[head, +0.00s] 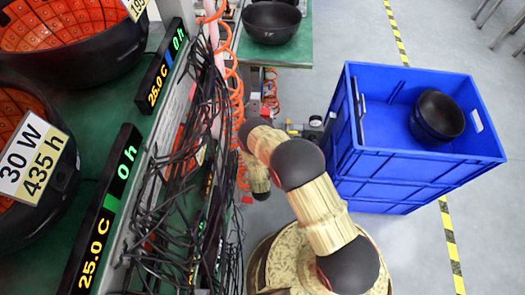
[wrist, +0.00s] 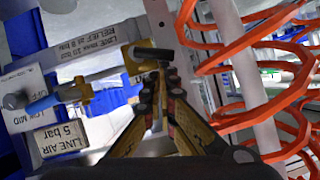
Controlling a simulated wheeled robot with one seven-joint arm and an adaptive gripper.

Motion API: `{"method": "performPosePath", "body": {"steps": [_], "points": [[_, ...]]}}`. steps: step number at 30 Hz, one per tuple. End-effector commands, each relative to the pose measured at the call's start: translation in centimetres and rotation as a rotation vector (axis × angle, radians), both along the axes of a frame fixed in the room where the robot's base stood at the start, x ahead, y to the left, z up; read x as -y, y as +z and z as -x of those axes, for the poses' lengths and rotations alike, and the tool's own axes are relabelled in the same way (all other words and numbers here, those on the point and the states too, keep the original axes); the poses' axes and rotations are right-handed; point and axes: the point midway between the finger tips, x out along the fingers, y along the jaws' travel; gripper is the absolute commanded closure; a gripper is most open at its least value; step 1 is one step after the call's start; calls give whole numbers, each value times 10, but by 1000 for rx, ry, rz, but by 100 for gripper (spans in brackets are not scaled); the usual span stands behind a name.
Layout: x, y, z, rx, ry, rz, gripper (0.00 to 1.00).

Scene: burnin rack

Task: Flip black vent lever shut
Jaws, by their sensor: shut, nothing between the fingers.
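The black vent lever (wrist: 166,57) shows in the wrist view as a short dark bar beside a brass fitting (wrist: 140,58) on a pale pipe. My gripper (wrist: 161,76) is shut and empty, its fingertips together just below the lever in the picture. I cannot tell whether the tips touch the lever. In the head view the lever and my fingertips are hidden among the arm, cables and rack.
Orange coiled hose (wrist: 245,50) hangs close right of my fingers. A blue handle (wrist: 45,103) and a "LINE AIR 5 bar" label (wrist: 62,136) are at left. Black cables (head: 185,180) crowd the rack side. A blue crate (head: 375,180) holding a black bowl (head: 436,117) stands right.

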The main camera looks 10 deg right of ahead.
Motion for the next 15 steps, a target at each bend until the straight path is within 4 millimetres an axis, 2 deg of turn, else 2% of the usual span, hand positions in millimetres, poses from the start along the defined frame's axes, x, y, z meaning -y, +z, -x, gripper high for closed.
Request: {"method": "performPosePath", "body": {"steps": [15], "points": [[-12,-8,-2,-10,0,29,100]]}}
